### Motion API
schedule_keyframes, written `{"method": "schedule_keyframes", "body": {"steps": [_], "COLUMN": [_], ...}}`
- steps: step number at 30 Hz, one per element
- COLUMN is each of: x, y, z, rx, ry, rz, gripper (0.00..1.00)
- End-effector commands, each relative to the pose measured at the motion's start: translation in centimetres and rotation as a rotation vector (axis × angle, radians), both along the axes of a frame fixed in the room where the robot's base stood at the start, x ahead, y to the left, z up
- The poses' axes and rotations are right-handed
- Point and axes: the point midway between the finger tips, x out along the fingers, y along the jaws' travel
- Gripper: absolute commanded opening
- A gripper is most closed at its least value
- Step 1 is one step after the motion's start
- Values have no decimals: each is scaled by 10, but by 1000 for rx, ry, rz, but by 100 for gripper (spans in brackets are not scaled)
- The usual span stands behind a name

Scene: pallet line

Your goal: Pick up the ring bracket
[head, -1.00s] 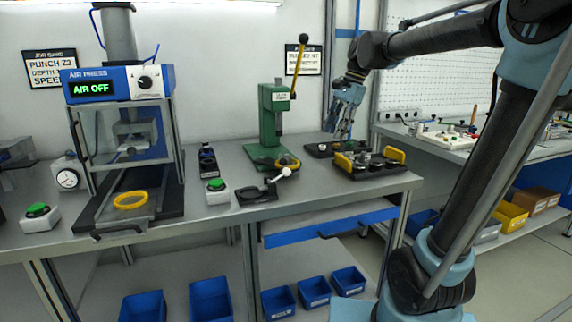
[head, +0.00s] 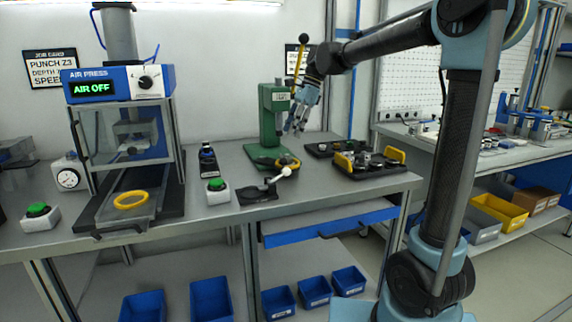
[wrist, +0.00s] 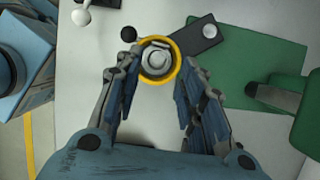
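A yellow ring (wrist: 179,62) with a grey round part inside it and a dark flat piece (wrist: 195,40) beside it lies ahead of my fingers in the wrist view. In the head view this yellow-and-dark ring (head: 294,163) sits at the front edge of the green press's base. My gripper (head: 294,131) hangs above it, near the green press. In the wrist view my gripper (wrist: 158,95) is open and empty, its two fingers apart with the ring just beyond their tips. Another yellow ring (head: 131,200) lies on the air press slide.
The green press (head: 268,120) stands close to my gripper; its green base (wrist: 270,95) shows in the wrist view. A white-knobbed lever (head: 284,172) is beside the ring. A black fixture with yellow blocks (head: 368,168) stands to the right. The air press (head: 118,85) is at left.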

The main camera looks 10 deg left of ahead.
Motion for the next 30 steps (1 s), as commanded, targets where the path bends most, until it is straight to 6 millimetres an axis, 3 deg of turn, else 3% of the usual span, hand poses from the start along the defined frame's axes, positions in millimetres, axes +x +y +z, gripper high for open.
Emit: {"method": "schedule_keyframes", "body": {"steps": [7,16,24,30], "x": [-7,-11,-17,-19], "y": [13,20,32,35], "z": [-36,-55,-87,-95], "rx": [0,0,0,0], "ry": [0,1,0,0], "rz": [1,0,1,0], "gripper": [36,36,36,36]}}
